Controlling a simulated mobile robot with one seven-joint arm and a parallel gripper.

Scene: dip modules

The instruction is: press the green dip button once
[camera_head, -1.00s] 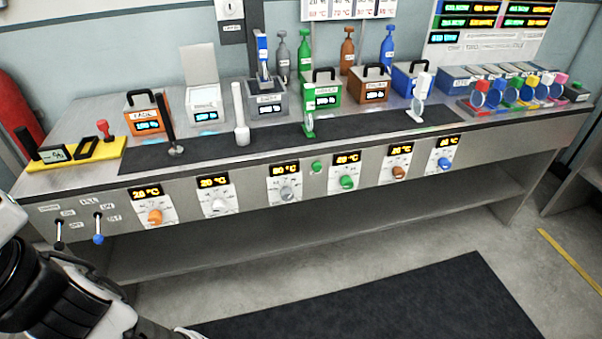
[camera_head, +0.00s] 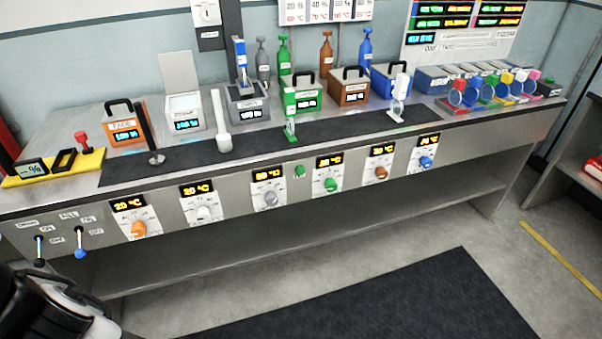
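A small round green button (camera_head: 299,171) sits on the bench's front panel, between the grey knob (camera_head: 270,198) and the green knob (camera_head: 331,185). On the bench top above it stands a green module (camera_head: 302,98) with a black handle and a lit display. A green upright tool (camera_head: 290,130) stands on the dark strip in front of that module. Part of my arm shows at the lower left, well left of the green button. My gripper is not in view.
Other knobs with displays line the panel, including an orange one (camera_head: 139,229) and a blue one (camera_head: 426,162). Two toggle switches (camera_head: 80,252) are at the left end. A dark floor mat (camera_head: 400,300) lies in front of the bench.

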